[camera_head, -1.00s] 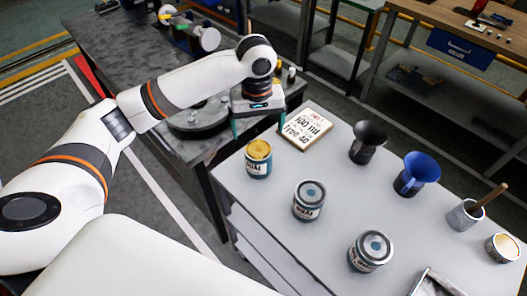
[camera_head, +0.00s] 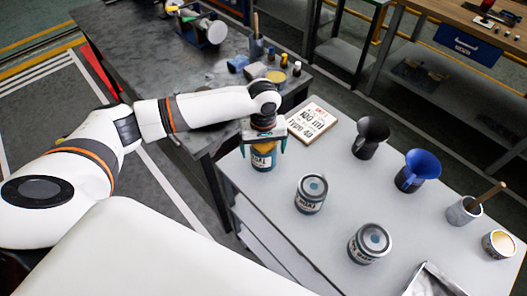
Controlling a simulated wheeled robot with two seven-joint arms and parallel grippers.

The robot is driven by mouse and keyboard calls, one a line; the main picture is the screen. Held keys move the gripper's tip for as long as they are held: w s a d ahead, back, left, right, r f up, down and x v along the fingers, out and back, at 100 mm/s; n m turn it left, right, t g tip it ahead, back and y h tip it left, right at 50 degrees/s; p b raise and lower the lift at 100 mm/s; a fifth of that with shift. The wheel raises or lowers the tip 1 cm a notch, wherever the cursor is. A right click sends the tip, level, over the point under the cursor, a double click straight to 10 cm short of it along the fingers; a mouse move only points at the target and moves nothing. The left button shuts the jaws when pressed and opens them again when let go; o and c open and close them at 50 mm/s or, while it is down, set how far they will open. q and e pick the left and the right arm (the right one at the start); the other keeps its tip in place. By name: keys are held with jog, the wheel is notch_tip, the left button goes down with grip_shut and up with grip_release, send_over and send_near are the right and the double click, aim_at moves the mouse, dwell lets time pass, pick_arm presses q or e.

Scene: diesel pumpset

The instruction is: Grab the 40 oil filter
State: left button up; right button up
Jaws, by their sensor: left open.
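Three labelled cans stand on the grey-white table (camera_head: 337,160). The yellow-topped can (camera_head: 262,161) stands near the table's left corner. A can with a blue-grey lid (camera_head: 310,195) stands in the middle, and another grey-lidded can (camera_head: 370,243) stands nearer the front. Their label text is too small to read surely. My left gripper (camera_head: 263,148) points down over the yellow-topped can, open, with one teal finger at each side of its upper part. I cannot tell whether the fingers touch it. The gripper hides most of its top. My right gripper is out of view.
A printed sign (camera_head: 313,121) reading about "100 ml" and "Type 40" lies behind the can. A black funnel (camera_head: 371,138), a blue funnel (camera_head: 418,171), a cup with a wooden handle (camera_head: 465,210) and an open tin (camera_head: 499,244) stand to the right. A metal tray (camera_head: 435,282) lies in front.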

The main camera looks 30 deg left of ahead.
pick_arm(q)
jog(key=shift+r, duration=0.1)
jog(key=c, duration=1.4)
